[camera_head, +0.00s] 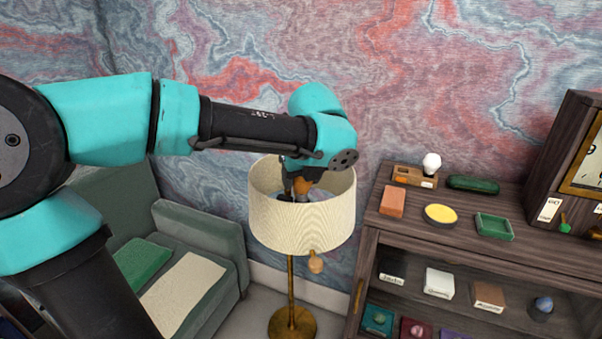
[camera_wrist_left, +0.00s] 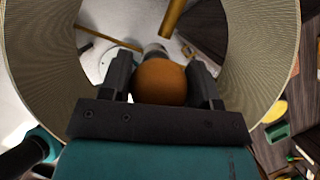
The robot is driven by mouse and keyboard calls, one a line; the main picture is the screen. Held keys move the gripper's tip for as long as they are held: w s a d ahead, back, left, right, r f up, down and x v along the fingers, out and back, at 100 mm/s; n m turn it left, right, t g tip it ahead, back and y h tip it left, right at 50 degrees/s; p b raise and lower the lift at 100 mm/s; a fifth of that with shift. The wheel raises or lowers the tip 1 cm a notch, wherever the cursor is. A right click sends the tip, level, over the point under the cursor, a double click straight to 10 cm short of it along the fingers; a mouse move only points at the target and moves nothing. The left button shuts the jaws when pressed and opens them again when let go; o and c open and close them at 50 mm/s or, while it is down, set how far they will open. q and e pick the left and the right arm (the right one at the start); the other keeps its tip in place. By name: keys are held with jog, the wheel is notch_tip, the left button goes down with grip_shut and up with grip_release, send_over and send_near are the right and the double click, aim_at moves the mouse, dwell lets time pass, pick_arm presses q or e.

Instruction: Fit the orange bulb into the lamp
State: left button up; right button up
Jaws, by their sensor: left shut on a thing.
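The floor lamp has a cream drum shade (camera_head: 304,221) open at the top and a brass stand (camera_head: 291,290). My left gripper (camera_head: 294,190) reaches down into the shade from above. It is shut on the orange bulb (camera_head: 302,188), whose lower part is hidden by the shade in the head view. In the left wrist view, the orange bulb (camera_wrist_left: 161,82) sits between the two fingers of the gripper (camera_wrist_left: 164,78), its metal base pointing away from the palm. The shade wall (camera_wrist_left: 262,50) curves around on both sides. I cannot tell whether the base touches the socket. My right gripper is not in view.
A dark wood cabinet (camera_head: 470,243) stands right of the lamp. On it are a wooden holder with a white bulb (camera_head: 431,162), an orange block (camera_head: 392,201), a yellow round dish (camera_head: 440,214) and a green tray (camera_head: 494,227). A green sofa (camera_head: 199,225) stands left.

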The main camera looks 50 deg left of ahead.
pick_arm(q)
jog(key=shift+f, duration=0.65)
jog(key=shift+f, duration=0.15)
jog(key=o, duration=1)
jog(key=shift+r, duration=4.5)
jog(key=shift+f, duration=0.15)
jog(key=shift+f, duration=2.15)
